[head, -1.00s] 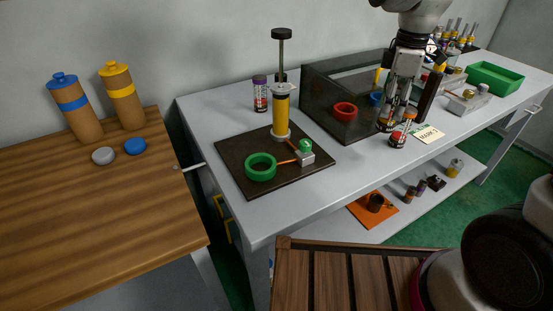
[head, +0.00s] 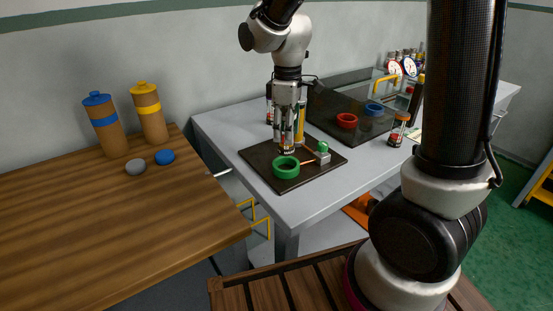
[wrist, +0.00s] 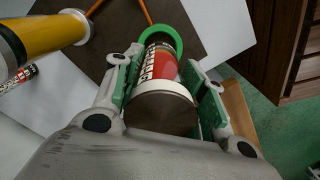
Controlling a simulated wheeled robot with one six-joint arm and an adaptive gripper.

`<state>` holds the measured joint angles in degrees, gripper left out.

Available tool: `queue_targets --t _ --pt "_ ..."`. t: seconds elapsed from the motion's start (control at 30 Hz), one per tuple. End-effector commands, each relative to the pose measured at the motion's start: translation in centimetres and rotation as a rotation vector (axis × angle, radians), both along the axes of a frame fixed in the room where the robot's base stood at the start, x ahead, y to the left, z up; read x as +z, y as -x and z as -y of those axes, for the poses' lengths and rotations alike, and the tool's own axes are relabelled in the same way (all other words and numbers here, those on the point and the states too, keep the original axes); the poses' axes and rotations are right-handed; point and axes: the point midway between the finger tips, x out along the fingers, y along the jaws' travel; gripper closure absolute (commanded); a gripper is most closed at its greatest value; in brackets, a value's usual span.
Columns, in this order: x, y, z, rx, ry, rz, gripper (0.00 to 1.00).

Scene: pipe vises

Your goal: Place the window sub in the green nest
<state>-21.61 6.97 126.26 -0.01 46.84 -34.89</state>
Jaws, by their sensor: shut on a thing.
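My gripper (head: 287,148) is shut on the window sub (wrist: 161,68), a cylinder with a dark end cap, a white band and a red and white printed label. The green nest (head: 286,167) is an open ring on the front of a dark board. The gripper and sub are right above it in the head view. In the wrist view the sub's far end overlaps the green ring (wrist: 177,42), hiding part of it. I cannot tell whether that end is inside the ring or just above it.
A yellow pump cylinder (wrist: 55,34) stands close behind the gripper. A small block with a green knob (head: 323,154) joins the board (head: 255,152). Red (head: 346,120) and blue (head: 374,109) rings and a banded canister (head: 398,130) stand to the right.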

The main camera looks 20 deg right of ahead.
Motion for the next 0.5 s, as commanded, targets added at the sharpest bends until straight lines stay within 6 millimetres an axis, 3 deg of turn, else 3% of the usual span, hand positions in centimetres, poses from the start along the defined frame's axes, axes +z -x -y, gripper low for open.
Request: queue_targets --t 0.1,0.5 --pt "-1.9 0.0 0.0 0.001 0.0 -0.001 0.98" --pt "-6.3 0.0 0.0 0.001 0.0 0.001 0.98"
